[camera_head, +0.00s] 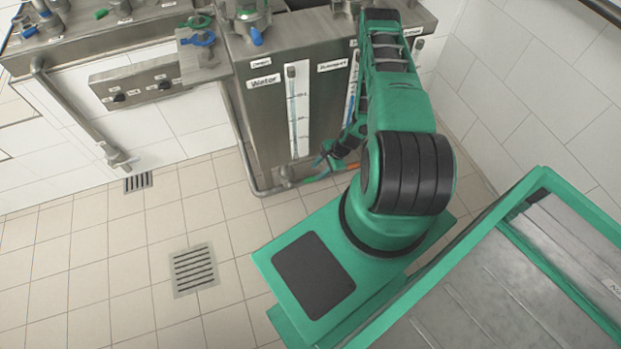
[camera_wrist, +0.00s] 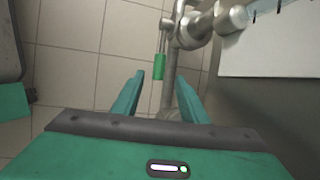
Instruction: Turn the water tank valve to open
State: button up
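The metal tank (camera_head: 265,125) labelled "Water" stands left of my arm in the head view, with a gauge strip (camera_head: 298,108) on its front. My gripper (camera_head: 321,162) is low by the tank's lower front in the head view. In the wrist view my gripper (camera_wrist: 160,80) is open, its two teal fingers apart and empty. A valve with a green handle (camera_wrist: 159,67) on a metal pipe fitting (camera_wrist: 186,32) shows just beyond the fingertips, between them in the picture. I cannot tell how far it is from the fingers.
A pipe (camera_wrist: 169,88) runs up beside the green handle. Other valves with blue (camera_head: 200,39) and green (camera_head: 199,21) handles sit higher up. The tiled floor (camera_head: 130,260) is clear apart from drain grates.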

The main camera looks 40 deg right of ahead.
aim_at(311, 178)
jog(key=x, duration=0.8)
jog(key=shift+d, duration=0.1)
grip_shut()
jog(key=shift+d+r, duration=0.1)
jog(key=shift+d, duration=0.05)
